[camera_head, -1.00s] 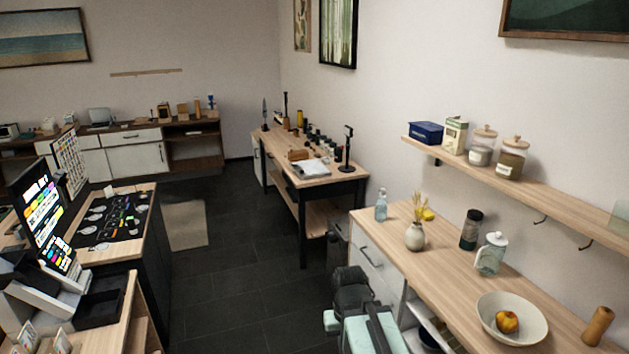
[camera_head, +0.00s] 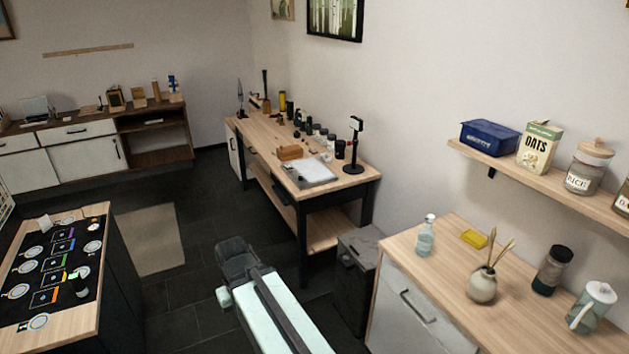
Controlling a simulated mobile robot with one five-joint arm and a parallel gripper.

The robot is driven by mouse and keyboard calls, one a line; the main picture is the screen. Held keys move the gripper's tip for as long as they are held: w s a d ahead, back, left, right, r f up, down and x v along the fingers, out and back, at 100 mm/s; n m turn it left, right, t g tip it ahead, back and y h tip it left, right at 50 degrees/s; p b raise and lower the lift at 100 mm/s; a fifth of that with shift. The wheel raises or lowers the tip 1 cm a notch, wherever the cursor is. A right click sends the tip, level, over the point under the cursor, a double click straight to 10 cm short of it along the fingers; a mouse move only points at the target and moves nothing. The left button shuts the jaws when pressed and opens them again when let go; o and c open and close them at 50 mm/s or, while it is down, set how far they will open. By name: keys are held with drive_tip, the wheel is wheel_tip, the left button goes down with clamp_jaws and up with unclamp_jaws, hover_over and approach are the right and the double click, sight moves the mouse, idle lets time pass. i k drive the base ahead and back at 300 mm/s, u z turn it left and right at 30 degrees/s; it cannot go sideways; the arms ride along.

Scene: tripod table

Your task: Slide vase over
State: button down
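A small round cream vase (camera_head: 483,288) with dried stems stands upright on the wooden counter (camera_head: 440,262) at the lower right. A yellow block (camera_head: 474,238) lies just behind it, and a clear bottle (camera_head: 426,237) stands to its left. My arm shows at the bottom middle, with a pale mint link and a dark end, over the floor left of the counter and apart from the vase. No gripper fingers can be made out.
A dark jar (camera_head: 551,270) and a glass jug (camera_head: 591,308) stand right of the vase. A wall shelf (camera_head: 540,180) with a blue tin, oats box and jars is above. A workbench (camera_head: 262,138) stands behind.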

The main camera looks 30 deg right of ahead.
sight(482, 286)
drive_tip(key=z, duration=0.3)
drive_tip(key=i, duration=1.45)
drive_tip(key=z, duration=0.5)
drive_tip(key=k, duration=0.85)
drive_tip(key=z, duration=0.15)
drive_tip(key=i, duration=0.85)
drive_tip(key=u, duration=0.05)
